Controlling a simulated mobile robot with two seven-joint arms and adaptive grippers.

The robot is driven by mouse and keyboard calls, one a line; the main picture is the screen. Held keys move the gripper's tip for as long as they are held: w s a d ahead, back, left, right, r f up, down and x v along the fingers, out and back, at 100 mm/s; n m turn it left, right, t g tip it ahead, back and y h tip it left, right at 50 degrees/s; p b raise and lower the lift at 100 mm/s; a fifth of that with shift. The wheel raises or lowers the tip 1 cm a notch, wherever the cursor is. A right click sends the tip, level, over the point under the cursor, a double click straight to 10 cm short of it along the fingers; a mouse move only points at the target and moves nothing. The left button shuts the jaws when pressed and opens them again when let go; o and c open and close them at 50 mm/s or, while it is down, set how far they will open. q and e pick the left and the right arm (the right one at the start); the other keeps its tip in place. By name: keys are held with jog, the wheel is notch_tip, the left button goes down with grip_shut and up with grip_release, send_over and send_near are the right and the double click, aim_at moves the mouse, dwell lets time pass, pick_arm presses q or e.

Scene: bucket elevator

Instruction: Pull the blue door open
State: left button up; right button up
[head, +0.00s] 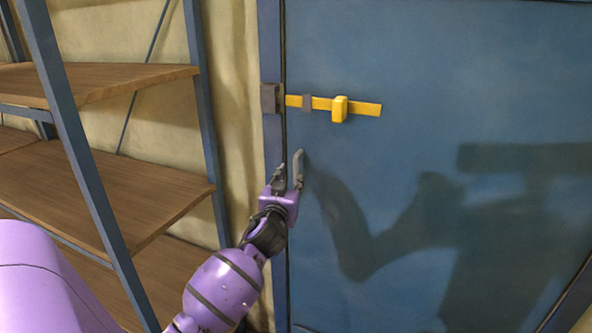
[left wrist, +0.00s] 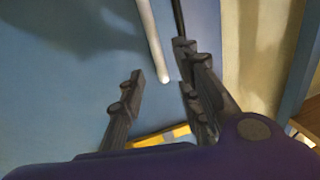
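The blue door (head: 450,60) fills the right of the head view and looks shut against its frame. A yellow bolt (head: 362,108) lies across it near its left edge, by a grey bracket (head: 268,98); I cannot tell whether its end is inside. My left gripper (head: 288,168) is below the bolt at the door's left edge. In the left wrist view its fingers (left wrist: 164,80) are apart, with the end of a pale bar-shaped handle (left wrist: 150,38) showing between their tips. Contact is unclear. In the head view the gripper largely hides the handle. My right gripper is out of view.
A shelf unit with wooden boards (head: 140,195) and blue-grey posts (head: 75,140) stands close to the left of my left arm. A beige wall (head: 237,60) lies between it and the door. Shadows fall on the door.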

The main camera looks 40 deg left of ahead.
aim_at(295, 169)
pick_arm(q)
jog(key=x, duration=0.7)
jog(key=shift+w, duration=0.35)
grip_shut()
